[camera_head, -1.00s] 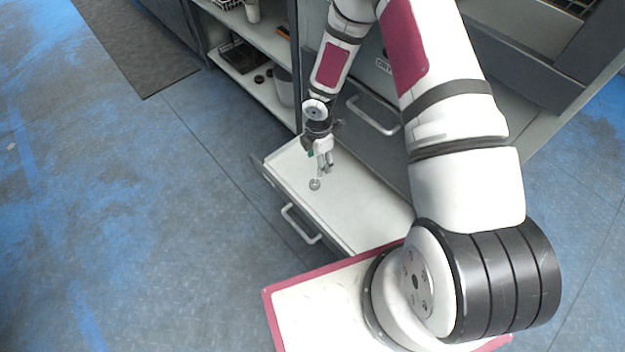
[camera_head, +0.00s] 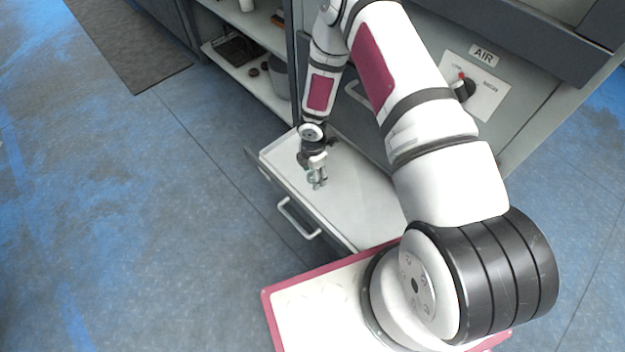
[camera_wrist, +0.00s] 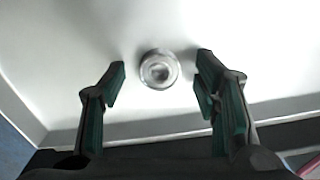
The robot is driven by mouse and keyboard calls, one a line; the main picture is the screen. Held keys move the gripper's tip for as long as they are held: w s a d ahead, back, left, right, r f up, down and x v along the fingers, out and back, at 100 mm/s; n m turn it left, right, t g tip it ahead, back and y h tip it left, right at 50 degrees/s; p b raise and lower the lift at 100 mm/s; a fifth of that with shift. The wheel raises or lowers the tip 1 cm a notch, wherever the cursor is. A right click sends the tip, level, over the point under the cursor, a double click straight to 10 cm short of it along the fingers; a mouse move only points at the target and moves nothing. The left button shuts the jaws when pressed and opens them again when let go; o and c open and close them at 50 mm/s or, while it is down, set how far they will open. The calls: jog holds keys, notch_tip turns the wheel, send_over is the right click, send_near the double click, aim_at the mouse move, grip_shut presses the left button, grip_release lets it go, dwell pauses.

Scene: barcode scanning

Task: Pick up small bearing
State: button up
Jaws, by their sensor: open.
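The small bearing (camera_wrist: 160,69) is a silvery ring lying flat on the white floor of the open drawer (camera_head: 358,208). In the wrist view it sits between and slightly beyond my gripper's two dark green fingers (camera_wrist: 160,82), with a gap on each side. My gripper (camera_head: 317,182) is open and empty, pointing down into the drawer, low over the bearing. In the head view the bearing (camera_head: 312,178) is mostly hidden by the fingers.
The drawer's walls stand close around my gripper; its front carries a handle (camera_head: 298,218). A grey cabinet with an AIR panel (camera_head: 474,85) rises behind. A shelf (camera_head: 262,88) with several items is at the back left.

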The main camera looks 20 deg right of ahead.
jog(key=shift+f, duration=0.15)
jog(key=shift+c, duration=0.2)
jog(key=c, duration=1.2)
